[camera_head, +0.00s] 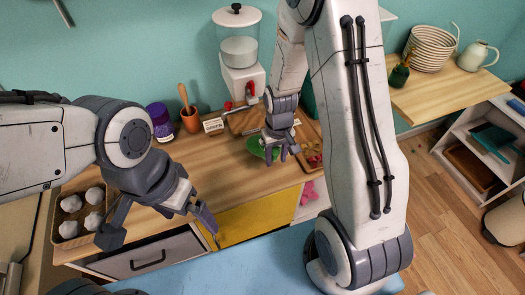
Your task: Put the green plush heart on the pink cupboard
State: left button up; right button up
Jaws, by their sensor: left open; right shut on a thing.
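The green plush heart (256,147) is in the head view, at the wooden counter by a wooden board. My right gripper (281,154) reaches down from above and is shut on it. The gripper covers part of the heart, and I cannot tell whether the heart still touches the surface. My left gripper (158,226) is open and empty, its fingers spread over the counter's front edge. No clearly pink cupboard shows; a small pink thing (308,191) is partly visible below the counter.
My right arm hides the middle.

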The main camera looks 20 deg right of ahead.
jog(key=s+d+r, duration=0.3)
jog(key=d+r, duration=0.5)
jog(key=d, duration=0.1)
jog(key=w+a+f, duration=0.1)
jog(key=a+f, duration=0.1)
jog(key=a, duration=0.1)
jog(key=w+a+f+p, duration=0.1)
jog(key=w+a+f, duration=0.1)
jog(key=a, duration=0.2)
jog(key=w+a+f, duration=0.2)
jog(key=a+f, duration=0.1)
jog(key=shift+a, duration=0.3)
notch_tip(320, 180, down, 3)
jog(key=shift+f+p, duration=0.1)
jog(key=shift+p, duration=0.4)
jog(key=shift+f, duration=0.45)
jog(key=shift+f, duration=0.1)
jog(key=o, duration=1)
